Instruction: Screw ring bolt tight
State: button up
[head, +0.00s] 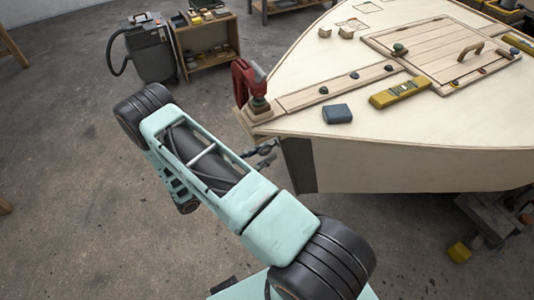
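My arm crosses the middle of the head view and hides most of its own far end. A small dark part of my gripper (264,156) shows past the arm's right edge, close to the dark stem (299,165) at the bow of the plywood hull (400,165). It is too small and covered for me to tell whether its fingers are open or shut. I cannot make out the ring bolt; the arm or gripper may hide it. I cannot tell whether the gripper touches the stem.
A red clamp (243,82) stands at the bow tip. A blue-grey block (337,113) and a yellow tool (400,92) lie on the deck. A wooden shelf (208,62) and a grey machine (152,50) stand at the back left. The floor left of my arm is clear.

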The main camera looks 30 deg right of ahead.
jog(key=shift+w+d, duration=0.1)
jog(key=shift+d, duration=0.45)
grip_shut()
jog(key=shift+f, duration=0.1)
